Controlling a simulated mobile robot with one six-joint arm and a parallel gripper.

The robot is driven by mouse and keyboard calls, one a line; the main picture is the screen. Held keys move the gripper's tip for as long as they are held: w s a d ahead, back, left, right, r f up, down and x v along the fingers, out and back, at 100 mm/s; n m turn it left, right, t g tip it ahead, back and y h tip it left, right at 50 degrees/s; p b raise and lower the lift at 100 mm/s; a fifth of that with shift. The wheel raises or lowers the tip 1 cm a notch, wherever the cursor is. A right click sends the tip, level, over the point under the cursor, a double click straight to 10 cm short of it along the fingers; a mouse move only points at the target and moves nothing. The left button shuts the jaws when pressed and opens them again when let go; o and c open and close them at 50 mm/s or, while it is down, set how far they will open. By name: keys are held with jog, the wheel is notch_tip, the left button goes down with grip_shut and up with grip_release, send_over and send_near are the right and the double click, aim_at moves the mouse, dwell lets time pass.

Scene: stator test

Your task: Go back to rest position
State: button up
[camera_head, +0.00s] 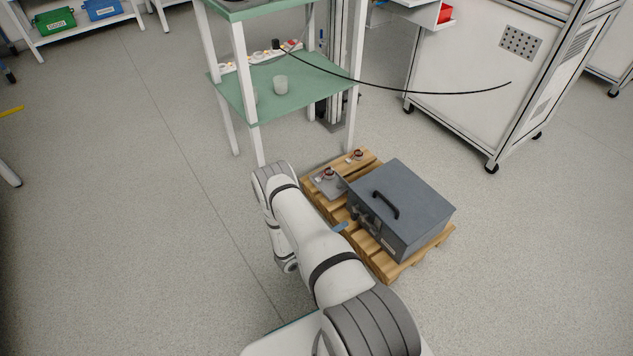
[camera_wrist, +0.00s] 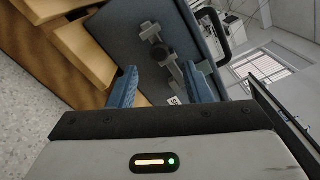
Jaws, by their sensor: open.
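My arm reaches forward from the bottom of the head view toward a wooden pallet. My gripper (camera_wrist: 170,88) shows in the wrist view with two blue fingers spread apart and nothing between them touching. In the head view only a small blue part of my gripper (camera_head: 340,227) shows beside the grey box; the arm hides the rest. The grey box (camera_head: 405,200) with a black handle sits on the pallet (camera_head: 386,268). In the wrist view the box (camera_wrist: 118,32) and its front fittings (camera_wrist: 160,50) lie just beyond the fingers. I cannot tell whether the fingers touch the box.
A grey tray (camera_head: 328,186) with small parts lies on the pallet's left end. A green-shelved stand (camera_head: 262,90) is behind it. A white wheeled cabinet (camera_head: 470,80) stands at the right back. The floor (camera_head: 130,220) at left is clear.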

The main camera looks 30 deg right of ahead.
jog(key=a+r+m+g+y+p, duration=0.3)
jog(key=r+m+p, duration=0.5)
jog(key=r, duration=1.5)
jog(key=a+r+m+g+y+p, duration=0.1)
jog(key=r+m+g+y+p, duration=0.4)
jog(key=r, duration=1.7)
jog(key=s+a+r+m+t+y+p, duration=0.2)
jog(key=s+a+r+m+p, duration=0.3)
jog(key=r, duration=0.8)
jog(key=s+a+r+m+t+y+p, duration=0.3)
jog(key=s+a+r+m+p, duration=0.3)
jog(key=r, duration=0.7)
jog(key=s+a+r+m+t+y+p, duration=0.2)
jog(key=s+a+r+m+y+p, duration=0.2)
jog(key=r+m+p, duration=0.4)
notch_tip(320, 180, up, 5)
jog(key=shift+s+a+t+y, duration=0.4)
jog(key=shift+s+a, duration=0.45)
jog(key=shift+s, duration=0.35)
